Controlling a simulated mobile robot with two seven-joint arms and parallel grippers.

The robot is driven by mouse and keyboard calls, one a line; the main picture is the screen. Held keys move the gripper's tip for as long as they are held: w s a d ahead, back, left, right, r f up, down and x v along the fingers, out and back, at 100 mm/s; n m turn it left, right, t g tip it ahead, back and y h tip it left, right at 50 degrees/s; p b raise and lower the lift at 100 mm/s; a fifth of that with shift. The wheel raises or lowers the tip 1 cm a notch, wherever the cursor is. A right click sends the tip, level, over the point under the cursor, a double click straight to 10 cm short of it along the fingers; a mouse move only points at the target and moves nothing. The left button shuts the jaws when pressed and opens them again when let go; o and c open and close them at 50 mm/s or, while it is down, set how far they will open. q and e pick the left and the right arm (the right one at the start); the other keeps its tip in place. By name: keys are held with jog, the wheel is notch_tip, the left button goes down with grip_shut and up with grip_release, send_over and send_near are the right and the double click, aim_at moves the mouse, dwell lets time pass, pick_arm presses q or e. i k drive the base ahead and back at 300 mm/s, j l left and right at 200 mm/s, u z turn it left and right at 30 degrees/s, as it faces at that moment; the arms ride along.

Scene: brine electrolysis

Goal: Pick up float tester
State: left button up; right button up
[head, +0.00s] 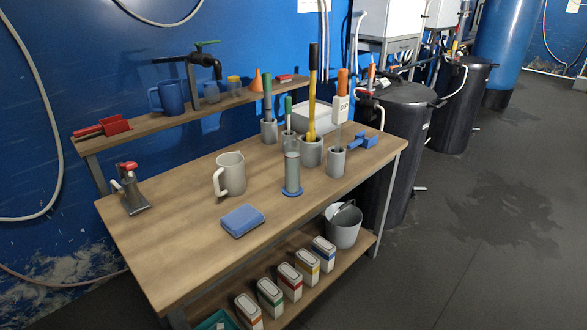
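I cannot tell for sure which item is the float tester. Several handled tools stand upright in grey holders at the back right of the workbench (180,250). They are a green-handled tool (267,90), a shorter green-topped tool (288,108), a long yellow and black tool (312,85) and an orange-handled tool (342,85) with a white lettered tag (340,109). A clear grey cylinder (292,170) on a blue foot stands in front of them. Neither of my grippers is in view.
A blue tool (363,140) lies at the right end. Cartons (290,281) and a bucket (343,228) stand below. Black tanks (405,130) stand right; open floor lies beyond.

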aim_at(340, 102)
jog(key=z, duration=0.45)
jog(key=i+z, duration=0.1)
jog(key=z, duration=0.25)
jog(key=i+j+z, duration=0.1)
jog(key=z, duration=0.3)
jog(key=i+j+z, duration=0.1)
jog(key=z, duration=0.25)
